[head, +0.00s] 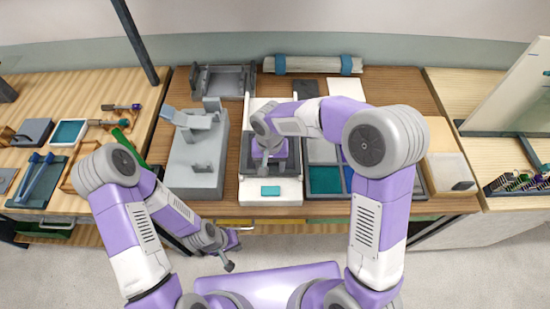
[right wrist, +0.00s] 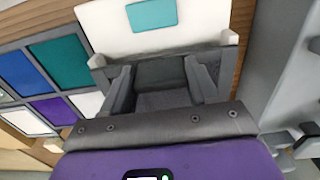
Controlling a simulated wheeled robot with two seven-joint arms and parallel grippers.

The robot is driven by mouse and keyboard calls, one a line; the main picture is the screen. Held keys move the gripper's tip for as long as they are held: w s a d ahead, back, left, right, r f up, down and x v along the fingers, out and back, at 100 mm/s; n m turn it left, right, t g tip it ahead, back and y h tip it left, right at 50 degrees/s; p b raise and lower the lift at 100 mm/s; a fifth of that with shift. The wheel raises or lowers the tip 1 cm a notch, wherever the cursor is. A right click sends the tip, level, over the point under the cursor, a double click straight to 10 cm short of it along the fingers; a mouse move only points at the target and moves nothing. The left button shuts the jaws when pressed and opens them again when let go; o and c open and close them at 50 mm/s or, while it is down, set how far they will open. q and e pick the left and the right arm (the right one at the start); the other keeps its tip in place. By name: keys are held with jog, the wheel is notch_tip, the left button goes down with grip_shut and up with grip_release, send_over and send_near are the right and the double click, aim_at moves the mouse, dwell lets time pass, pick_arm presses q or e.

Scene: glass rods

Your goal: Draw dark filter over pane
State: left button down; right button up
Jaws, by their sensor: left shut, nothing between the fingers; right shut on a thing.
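A white stand (head: 270,203) sits at the middle of the table, with a small teal rectangle (head: 270,190) on its front part. The rectangle also shows at the top of the right wrist view (right wrist: 151,14). My right gripper (right wrist: 160,78) is over the stand, behind the teal rectangle. Its fingers are shut on a dark grey piece (right wrist: 162,70), seen between them; I take it for the dark filter. In the head view my own arm and hand hide most of it. I cannot tell a separate pane beneath. My left gripper (head: 229,265) is shut and empty, low in front of the table.
A tray of coloured squares (head: 325,180) lies right of the stand. A grey machine (head: 193,160) stands close on the left. A rolled cloth (head: 315,65) lies behind. Side tables hold tools at left and a rack (head: 520,183) at right.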

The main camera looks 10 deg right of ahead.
dwell(0.3)
jog(key=o, duration=1.5)
jog(key=shift+r, duration=0.1)
notch_tip(320, 180, up, 8)
jog(key=shift+f+p, duration=0.25)
jog(key=shift+p, duration=0.25)
